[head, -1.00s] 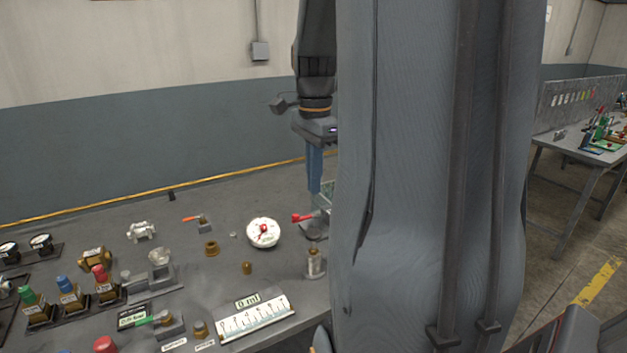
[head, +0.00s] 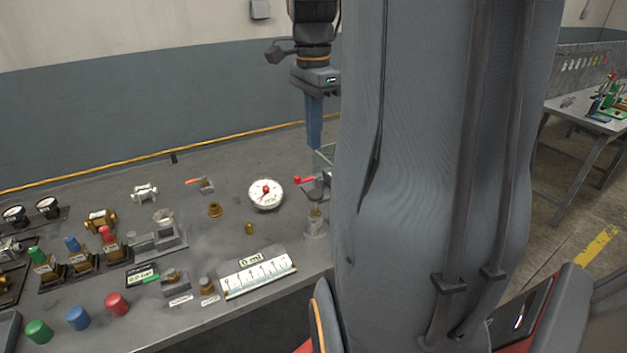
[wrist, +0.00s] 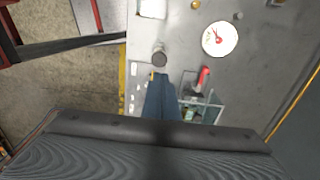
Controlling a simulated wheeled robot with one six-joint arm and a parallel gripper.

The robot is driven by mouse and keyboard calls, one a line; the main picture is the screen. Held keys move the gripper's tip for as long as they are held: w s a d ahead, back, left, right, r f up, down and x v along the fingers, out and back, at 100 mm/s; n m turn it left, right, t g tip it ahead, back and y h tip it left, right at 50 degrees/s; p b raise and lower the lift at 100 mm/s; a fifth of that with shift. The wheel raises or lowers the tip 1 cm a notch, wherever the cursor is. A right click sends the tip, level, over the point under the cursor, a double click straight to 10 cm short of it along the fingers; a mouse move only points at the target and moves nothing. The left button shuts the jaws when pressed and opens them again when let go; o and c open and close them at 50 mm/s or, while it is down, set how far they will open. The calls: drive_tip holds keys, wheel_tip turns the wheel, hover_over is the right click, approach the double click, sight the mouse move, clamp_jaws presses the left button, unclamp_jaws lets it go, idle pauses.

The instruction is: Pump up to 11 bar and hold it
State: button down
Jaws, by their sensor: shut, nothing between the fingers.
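A round white gauge (head: 266,194) with a red needle lies on the grey bench; it also shows in the wrist view (wrist: 219,39). Its numbers are too small to read. A red handle (head: 303,180) sits right of the gauge, partly hidden by my arm in the head view. In the wrist view the red handle (wrist: 203,77) stands at a clear-walled box (wrist: 209,111). My gripper (head: 314,146), with blue fingers, points down above and behind the handle, apart from it. The fingers are shut and empty; in the wrist view they (wrist: 161,78) appear left of the handle.
A metal cylinder (head: 315,224) stands near the bench's right edge. A scale plate (head: 258,274) reading 0 ml lies in front. Brass fittings (head: 215,210), coloured knobs (head: 117,304) and valves fill the left. Another table (head: 590,115) stands at the far right.

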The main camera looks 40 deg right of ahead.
sight(314, 193)
wheel_tip(314, 193, down, 12)
drive_tip(key=p, duration=0.3)
drive_tip(key=shift+s+f, duration=0.1)
wheel_tip(314, 193, down, 4)
drive_tip(key=shift+r+b, duration=0.15)
drive_tip(key=shift+b, duration=0.7)
drive_tip(key=shift+s+a, duration=0.1)
drive_tip(key=shift+r+p, duration=0.55)
drive_tip(key=shift+p, duration=0.1)
wheel_tip(314, 193, up, 13)
drive_tip(key=shift+w+r, duration=0.15)
drive_tip(key=shift+w, duration=0.1)
